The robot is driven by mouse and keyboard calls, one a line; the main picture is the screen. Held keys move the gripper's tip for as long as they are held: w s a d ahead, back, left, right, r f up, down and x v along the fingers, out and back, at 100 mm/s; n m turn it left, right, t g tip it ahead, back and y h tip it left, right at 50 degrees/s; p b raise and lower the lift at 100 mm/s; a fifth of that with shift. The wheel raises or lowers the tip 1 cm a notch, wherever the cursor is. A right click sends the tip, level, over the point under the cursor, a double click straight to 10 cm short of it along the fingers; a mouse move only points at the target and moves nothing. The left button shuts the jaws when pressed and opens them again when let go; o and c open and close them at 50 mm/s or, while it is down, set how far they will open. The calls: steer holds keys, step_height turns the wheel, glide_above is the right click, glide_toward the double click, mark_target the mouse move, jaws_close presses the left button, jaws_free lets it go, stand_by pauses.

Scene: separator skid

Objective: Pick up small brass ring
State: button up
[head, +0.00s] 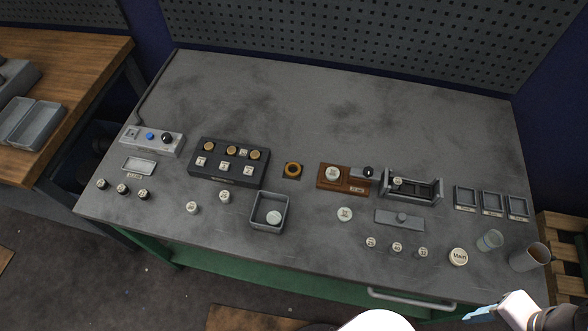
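A brass-coloured ring (293,169) lies near the middle of the bench on a small dark square. Its dark centre shows, and nothing touches it from above. It sits between a black block (233,182) on its left and a brown wooden block (328,184) on its right. Several round brass-coloured pieces (228,154) sit on the black block; I cannot tell whether they are rings or discs. White parts of my arm show at the bottom right edge, well away from the ring.
A grey open box (269,214) holding a white round piece stands in front of the ring. A grey rack (411,187), small trays (492,202) and two cups (530,257) stand at the right. Several labelled round pieces dot the front. The back of the bench (330,105) is clear.

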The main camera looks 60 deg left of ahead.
steer(key=shift+w, duration=0.1)
steer(key=w+a+f+n+t+b, duration=0.1)
steer(key=w+a+n+b, duration=0.1)
steer(key=w+a, duration=0.4)
steer(key=w+a+f+n+b, duration=0.15)
steer(key=w+a, duration=0.25)
steer(key=a, duration=0.4)
steer(key=n+t+y+b, duration=0.2)
steer(key=n+y+b, duration=0.2)
steer(key=n+b, duration=0.3)
glide_above(293, 169)
steer(key=s+d, duration=0.2)
steer(key=d, duration=0.1)
step_height(293, 169, down, 7)
steer(key=shift+s+p+x, duration=0.2)
steer(key=shift+p+x, duration=1.85)
steer(key=shift+x, duration=1.7)
steer(key=shift+d+f, duration=0.1)
